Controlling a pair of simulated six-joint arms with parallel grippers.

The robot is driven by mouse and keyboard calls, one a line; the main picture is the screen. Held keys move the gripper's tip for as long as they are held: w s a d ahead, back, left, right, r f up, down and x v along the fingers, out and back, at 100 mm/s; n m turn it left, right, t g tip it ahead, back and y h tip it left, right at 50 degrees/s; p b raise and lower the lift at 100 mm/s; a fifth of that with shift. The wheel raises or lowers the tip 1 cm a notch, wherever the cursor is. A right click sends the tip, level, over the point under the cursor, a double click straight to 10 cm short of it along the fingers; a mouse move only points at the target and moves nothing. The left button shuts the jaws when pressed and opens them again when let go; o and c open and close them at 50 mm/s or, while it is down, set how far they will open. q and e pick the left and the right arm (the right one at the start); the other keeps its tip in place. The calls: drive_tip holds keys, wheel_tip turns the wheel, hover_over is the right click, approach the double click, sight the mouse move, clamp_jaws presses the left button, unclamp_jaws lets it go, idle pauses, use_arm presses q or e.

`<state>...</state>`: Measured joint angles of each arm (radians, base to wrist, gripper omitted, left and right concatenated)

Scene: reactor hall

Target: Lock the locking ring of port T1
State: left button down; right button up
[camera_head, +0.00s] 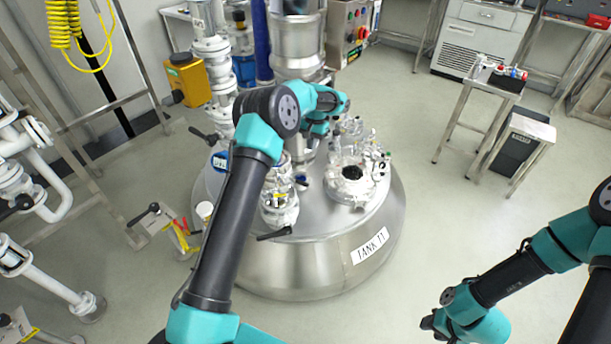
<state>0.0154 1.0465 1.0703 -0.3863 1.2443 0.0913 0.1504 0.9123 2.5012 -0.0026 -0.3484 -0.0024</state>
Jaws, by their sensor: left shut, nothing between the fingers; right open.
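The steel tank (320,262) marked TANK T1 stands in the middle of the head view, with several fittings on its lid. A round flanged port (352,172) with a dark centre sits on the right of the lid. No T1 label or locking ring can be made out on it. My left arm reaches across the tank. My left gripper (312,142) is shut and empty above the lid, left of that port, and its fingers are mostly hidden by the wrist. My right gripper (431,323) is open and empty at the lower right, away from the tank.
A valve fitting (280,205) with a dark handle stands on the lid's left front. A tall column (298,45) rises behind. White pipework (45,165) lies at the left, and a small steel table (480,85) stands at the right. The floor right of the tank is clear.

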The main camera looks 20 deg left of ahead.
sight(299, 182)
use_arm(q)
drive_tip(key=shift+f, duration=0.1)
drive_tip(key=s+f, duration=0.5)
drive_tip(key=f, duration=0.6)
drive_tip(key=shift+s+a+f, duration=0.25)
idle(0.3)
drive_tip(key=shift+s+a+m+y, duration=0.1)
drive_tip(key=shift+s+m+y, duration=0.2)
drive_tip(key=shift+s+m, duration=1.45)
drive_tip(key=shift+w, duration=0.1)
